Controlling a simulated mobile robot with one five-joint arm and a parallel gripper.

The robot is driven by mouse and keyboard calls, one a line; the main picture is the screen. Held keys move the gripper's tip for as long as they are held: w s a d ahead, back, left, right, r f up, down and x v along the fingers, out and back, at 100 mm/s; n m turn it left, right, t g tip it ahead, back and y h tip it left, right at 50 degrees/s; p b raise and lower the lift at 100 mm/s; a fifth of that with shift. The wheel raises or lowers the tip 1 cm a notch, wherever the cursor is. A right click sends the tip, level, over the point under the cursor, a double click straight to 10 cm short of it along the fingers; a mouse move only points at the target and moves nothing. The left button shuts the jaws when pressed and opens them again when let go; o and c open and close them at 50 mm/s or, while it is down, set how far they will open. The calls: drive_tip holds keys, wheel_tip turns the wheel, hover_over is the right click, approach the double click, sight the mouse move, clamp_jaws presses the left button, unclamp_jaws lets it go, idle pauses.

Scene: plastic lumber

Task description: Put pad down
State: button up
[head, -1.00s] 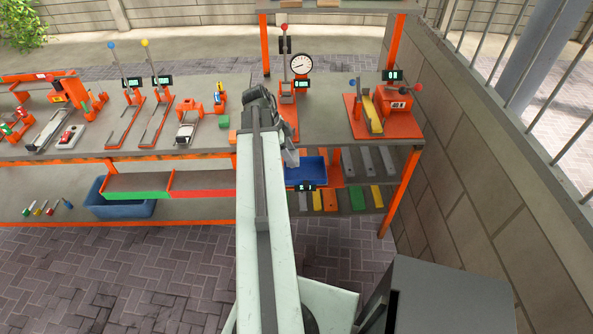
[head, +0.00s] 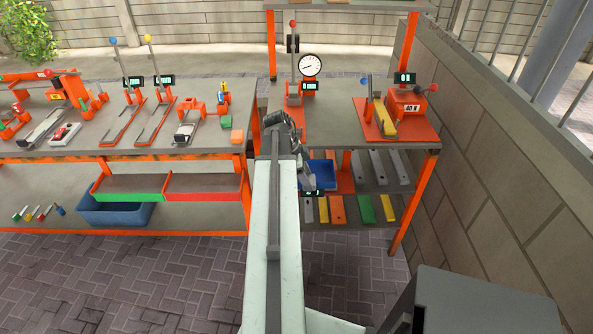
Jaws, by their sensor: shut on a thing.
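My gripper (head: 308,180) hangs at the far end of my arm, in front of the right-hand bench and beside the blue bin (head: 323,174) on its lower shelf. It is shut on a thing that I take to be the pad. The pad itself is hidden by my arm and gripper, so its shape and tilt cannot be told.
A small orange block (head: 237,136) and a green one (head: 225,121) lie near the left bench's right end. A press with a dial (head: 310,66) and an orange clamp rig (head: 402,107) stand on the right bench. Coloured planks (head: 366,209) line its lower shelf.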

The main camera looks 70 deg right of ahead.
drive_tip(key=w+d, duration=0.4)
drive_tip(key=w+d+f, duration=0.1)
drive_tip(key=w+d, duration=0.1)
drive_tip(key=d, duration=0.1)
drive_tip(key=shift+w+b, duration=0.3)
drive_tip(key=shift+b, duration=0.1)
wheel_tip(320, 180, down, 4)
drive_tip(key=b, duration=0.4)
drive_tip(key=shift+w+d, duration=0.1)
drive_tip(key=shift+r, duration=0.25)
drive_tip(key=shift+f, duration=0.2)
drive_tip(key=o, duration=1.5)
